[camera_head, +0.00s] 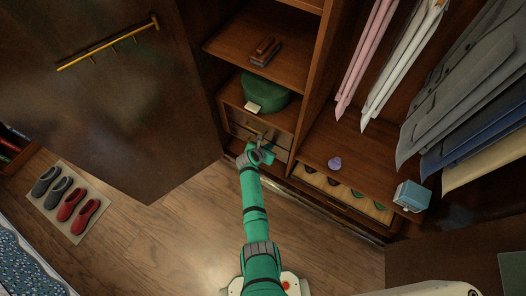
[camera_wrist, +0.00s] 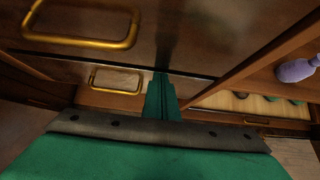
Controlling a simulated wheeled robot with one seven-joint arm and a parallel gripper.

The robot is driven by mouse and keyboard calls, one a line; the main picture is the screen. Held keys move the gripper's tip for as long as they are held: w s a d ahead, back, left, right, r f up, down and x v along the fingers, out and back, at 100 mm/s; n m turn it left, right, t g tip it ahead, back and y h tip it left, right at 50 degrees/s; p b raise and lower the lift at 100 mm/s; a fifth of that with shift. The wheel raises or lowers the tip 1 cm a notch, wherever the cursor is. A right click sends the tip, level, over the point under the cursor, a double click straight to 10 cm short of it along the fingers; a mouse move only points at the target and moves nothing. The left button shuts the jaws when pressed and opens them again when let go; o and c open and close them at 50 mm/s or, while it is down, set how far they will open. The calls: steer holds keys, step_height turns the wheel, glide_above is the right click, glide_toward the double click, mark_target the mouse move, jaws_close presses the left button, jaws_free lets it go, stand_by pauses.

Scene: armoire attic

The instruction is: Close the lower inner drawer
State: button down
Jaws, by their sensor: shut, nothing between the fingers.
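Two wooden inner drawers with brass handles sit in the left column of the armoire. In the wrist view the upper drawer (camera_wrist: 180,30) fills the top and its handle (camera_wrist: 85,38) is close. The lower drawer (camera_wrist: 85,97) is beneath it, with its handle (camera_wrist: 116,80) left of my fingers. My gripper (camera_wrist: 163,82) is shut and empty, its fingertips in front of the drawer fronts near the seam between them. In the head view my gripper (camera_head: 262,142) covers much of the lower drawer front. I cannot tell how far the lower drawer stands out or whether my fingers touch it.
A purple bottle (camera_head: 334,163) stands on the shelf right of the divider, above a pull-out tray (camera_head: 345,196) with dark round items. A blue box (camera_head: 412,195) is further right. The large door (camera_head: 110,100) stands open at left. Shoes (camera_head: 68,200) lie on a mat; floor between is clear.

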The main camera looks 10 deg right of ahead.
steer(key=s+a+f+v, duration=0.1)
steer(key=f+v, duration=0.1)
steer(key=v, duration=1.1)
steer(key=shift+s, duration=0.25)
steer(key=shift+a, duration=0.1)
